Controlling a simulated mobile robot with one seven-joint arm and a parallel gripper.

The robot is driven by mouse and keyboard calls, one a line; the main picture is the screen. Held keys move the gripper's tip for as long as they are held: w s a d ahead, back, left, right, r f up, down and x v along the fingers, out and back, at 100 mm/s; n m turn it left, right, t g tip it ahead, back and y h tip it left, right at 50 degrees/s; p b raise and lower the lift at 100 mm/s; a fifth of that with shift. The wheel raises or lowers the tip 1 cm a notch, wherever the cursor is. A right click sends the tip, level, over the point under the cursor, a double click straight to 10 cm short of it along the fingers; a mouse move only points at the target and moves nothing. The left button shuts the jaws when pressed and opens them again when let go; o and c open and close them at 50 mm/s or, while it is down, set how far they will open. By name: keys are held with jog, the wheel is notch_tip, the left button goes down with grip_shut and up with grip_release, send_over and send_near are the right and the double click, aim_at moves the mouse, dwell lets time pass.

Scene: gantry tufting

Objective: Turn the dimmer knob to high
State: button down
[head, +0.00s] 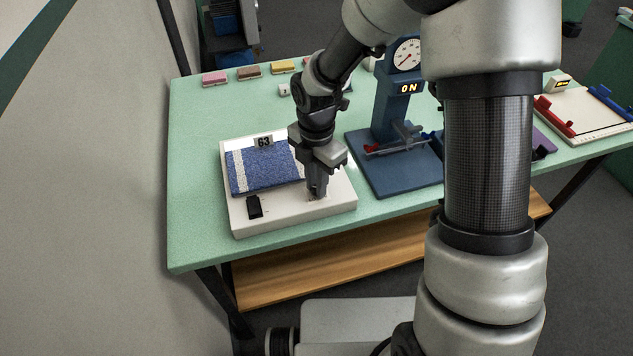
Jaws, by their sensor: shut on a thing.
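A white box (290,218) sits at the left front of the green table. A black rocker-like switch (254,207) is on the box's front left. My gripper (317,193) points down at the front right of the box top. It is shut on the dimmer knob there; the fingers hide the knob, so its setting cannot be read.
A blue stand with a round dial and "ON" display (409,88) is close right of my gripper. Coloured blocks (248,72) line the table's back edge. A white tray with red and blue bars (590,112) is far right. A wall is at left.

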jog(key=m, duration=0.5)
jog(key=shift+b, duration=0.35)
jog(key=m+b, duration=0.1)
jog(key=m, duration=0.3)
jog(key=shift+m, duration=0.4)
jog(key=m+b, duration=0.1)
jog(key=m, duration=0.4)
jog(key=shift+w, duration=0.1)
jog(key=m, duration=0.5)
jog(key=shift+b, duration=0.4)
jog(key=m, duration=1)
jog(key=shift+r, duration=0.1)
jog(key=m+p, duration=0.1)
jog(key=m, duration=0.3)
jog(key=m+p, duration=0.1)
jog(key=m, duration=0.3)
jog(key=shift+m, duration=0.4)
